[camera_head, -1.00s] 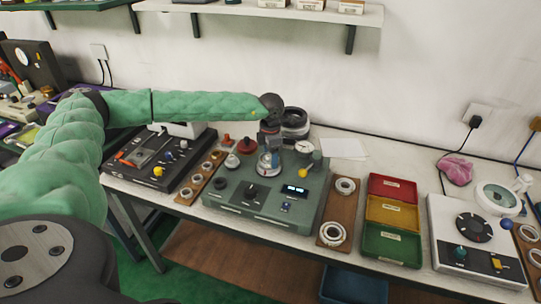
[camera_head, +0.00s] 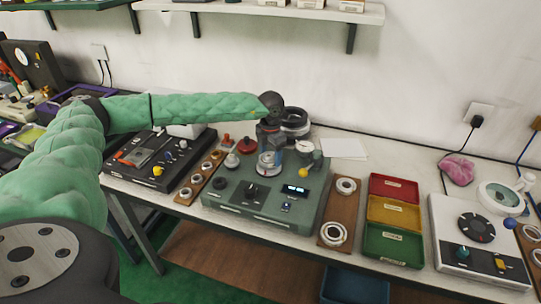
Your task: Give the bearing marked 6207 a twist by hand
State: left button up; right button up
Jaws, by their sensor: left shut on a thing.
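My left gripper (camera_head: 269,150) reaches down from the left over the green test machine (camera_head: 250,205). It is shut on a ring-shaped bearing (camera_head: 268,163) at the machine's spindle, partly hidden by the gripper. Two more bearing rings (camera_head: 334,234) and (camera_head: 345,186) lie on a brown wooden board (camera_head: 339,212) right of the machine. Markings are too small to read, so I cannot tell which bearing is 6207. My right gripper is not in view.
A dial gauge (camera_head: 304,146) and yellow knob (camera_head: 303,173) stand close right of the gripper. Red, yellow and green trays (camera_head: 393,217) lie further right. A black device (camera_head: 150,155) and a board of small rings (camera_head: 197,182) lie left. White paper (camera_head: 342,148) lies behind.

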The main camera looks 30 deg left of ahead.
pick_arm(q)
jog(key=shift+n, duration=0.3)
jog(key=shift+n+b, duration=0.35)
jog(key=shift+n, duration=0.65)
jog(key=shift+a+n, duration=0.1)
jog(key=shift+n, duration=0.6)
jog(key=shift+n+b, duration=0.3)
jog(key=shift+n, duration=0.1)
jog(key=o, duration=1.3)
jog(key=shift+r, duration=0.1)
